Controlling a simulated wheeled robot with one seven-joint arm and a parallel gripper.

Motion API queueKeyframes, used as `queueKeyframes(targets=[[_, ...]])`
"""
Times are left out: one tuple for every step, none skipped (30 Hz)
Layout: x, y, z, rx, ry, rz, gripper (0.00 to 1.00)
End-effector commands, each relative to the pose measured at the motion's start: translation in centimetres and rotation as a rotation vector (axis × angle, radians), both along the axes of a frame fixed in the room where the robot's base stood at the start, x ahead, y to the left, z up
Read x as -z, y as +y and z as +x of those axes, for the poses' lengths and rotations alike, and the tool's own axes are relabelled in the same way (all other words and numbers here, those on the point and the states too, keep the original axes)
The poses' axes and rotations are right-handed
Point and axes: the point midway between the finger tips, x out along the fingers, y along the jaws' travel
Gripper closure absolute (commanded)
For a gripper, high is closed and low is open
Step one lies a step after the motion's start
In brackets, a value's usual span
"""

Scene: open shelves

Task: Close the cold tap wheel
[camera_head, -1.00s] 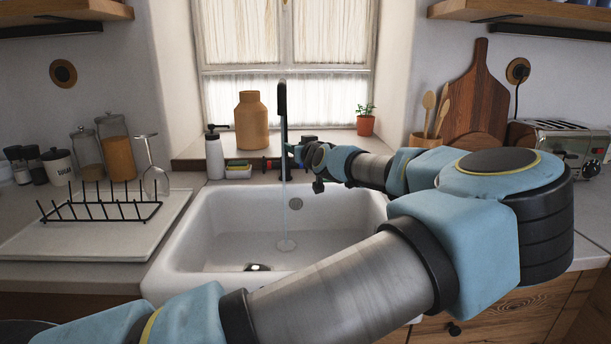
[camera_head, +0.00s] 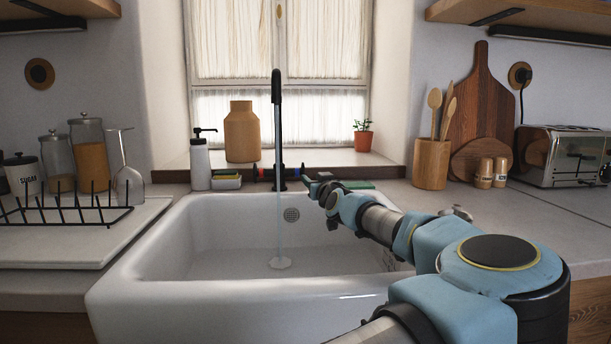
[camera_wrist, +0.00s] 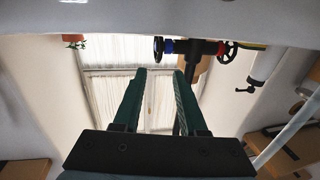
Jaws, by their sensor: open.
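The black tap (camera_head: 276,125) stands behind the white sink, with a thin stream of water (camera_head: 280,225) running from it. The cold tap wheel, with a blue collar, shows in the wrist view (camera_wrist: 158,48) left of the tap body. The wheel with a red collar (camera_wrist: 230,52) is on the other side. My gripper (camera_wrist: 159,75) is open and empty; its two dark green fingers point toward the blue wheel, apparently apart from it. In the head view my gripper (camera_head: 312,183) is just right of the tap and partly hides that side.
The white sink (camera_head: 130,285) is below my arm. A soap bottle (camera_head: 200,165) and a sponge holder (camera_head: 227,182) stand left of the tap. A brown vase (camera_head: 241,132) and a potted plant (camera_head: 363,138) stand on the sill. A dish rack (camera_head: 65,212) is at left.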

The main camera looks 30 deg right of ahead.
Motion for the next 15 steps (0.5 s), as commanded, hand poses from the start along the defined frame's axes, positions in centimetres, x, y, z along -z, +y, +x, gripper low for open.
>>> queueKeyframes(targets=[[-0.2,-0.2,1.1,-0.002,-0.001,0.001,0.59],[-0.2,-0.3,1.7,-0.002,0.000,0.002,0.59],[-0.2,-0.5,2.5,-0.002,0.000,0.002,0.59],[-0.2,-0.6,3.0,-0.001,-0.001,0.003,0.59],[-0.2,-0.7,3.5,-0.002,-0.001,0.003,0.59],[-0.2,-1.0,4.2,-0.001,-0.001,0.003,0.59],[-0.2,-1.0,4.7,-0.002,-0.001,0.003,0.59],[-0.1,-1.2,5.1,-0.001,0.000,0.004,0.59],[-0.1,-1.3,5.7,-0.001,-0.001,0.004,0.59],[-0.1,-1.4,6.0,0.000,-0.001,0.003,0.59],[-0.1,-1.5,6.3,0.000,-0.001,0.003,0.59],[-0.1,-1.6,6.7,-0.001,0.000,0.002,0.59],[-0.1,-1.7,6.9,-0.001,0.000,0.002,0.59],[0.0,-1.7,7.1,-0.001,0.000,0.002,0.59],[0.0,-1.8,7.3,-0.001,0.000,0.002,0.59]])
